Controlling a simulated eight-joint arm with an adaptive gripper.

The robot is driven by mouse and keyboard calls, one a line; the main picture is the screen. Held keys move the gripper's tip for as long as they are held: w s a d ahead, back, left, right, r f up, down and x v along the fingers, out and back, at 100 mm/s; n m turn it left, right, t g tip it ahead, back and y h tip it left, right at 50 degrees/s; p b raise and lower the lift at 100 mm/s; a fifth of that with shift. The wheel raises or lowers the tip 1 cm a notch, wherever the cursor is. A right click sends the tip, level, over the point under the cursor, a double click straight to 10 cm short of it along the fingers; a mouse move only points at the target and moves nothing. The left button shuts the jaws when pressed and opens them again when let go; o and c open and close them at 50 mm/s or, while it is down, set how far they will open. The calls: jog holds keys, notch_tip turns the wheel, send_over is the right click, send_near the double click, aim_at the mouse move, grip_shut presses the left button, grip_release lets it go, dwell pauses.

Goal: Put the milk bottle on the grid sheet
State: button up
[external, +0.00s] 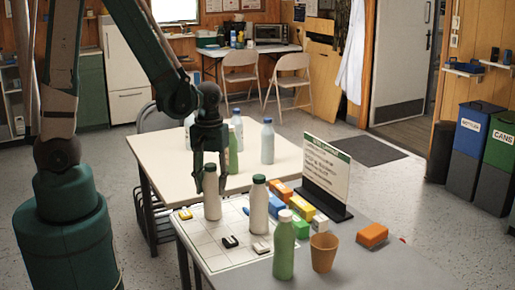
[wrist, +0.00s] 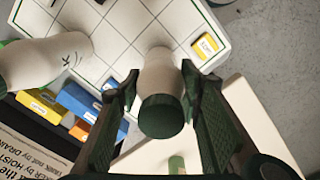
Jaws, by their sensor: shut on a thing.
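My gripper (external: 210,183) is shut on an off-white bottle with a dark green cap, the milk bottle (external: 212,205). In the wrist view the bottle (wrist: 160,80) sits upright between the two fingers (wrist: 157,88), cap toward the camera. Its base appears at the grid sheet (external: 204,248); I cannot tell whether it touches. The white sheet with dark lines also shows in the wrist view (wrist: 120,22). A second, similar off-white bottle with a green cap (external: 259,208) stands to the right, by the sheet's far edge; it also shows at the left of the wrist view (wrist: 40,62).
A yellow block (external: 185,214), a black item (external: 230,241) and a white block (external: 261,247) lie on the sheet. A green bottle (external: 284,250), a brown cup (external: 323,252), coloured boxes (external: 303,207) and a sign (external: 326,172) stand nearby. More bottles (external: 267,142) stand on the cream table behind.

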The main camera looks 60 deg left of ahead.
jog(key=shift+f, duration=0.15)
jog(key=o, duration=1.1)
jog(key=shift+c, duration=0.2)
jog(key=shift+r+p, duration=1.35)
jog(key=shift+r, duration=4.8)
jog(key=shift+r, duration=0.1)
jog(key=shift+s+r+m+t, duration=0.15)
jog(key=shift+r+m+t, duration=0.3)
jog(key=shift+r, duration=0.65)
jog(key=s+r+m+t, duration=0.2)
jog(key=r+m+t, duration=0.1)
jog(key=r, duration=0.4)
jog(key=s+r+m+t, duration=0.2)
jog(key=r+m+t, duration=0.1)
jog(key=r+m, duration=0.2)
jog(key=shift+v, duration=1.05)
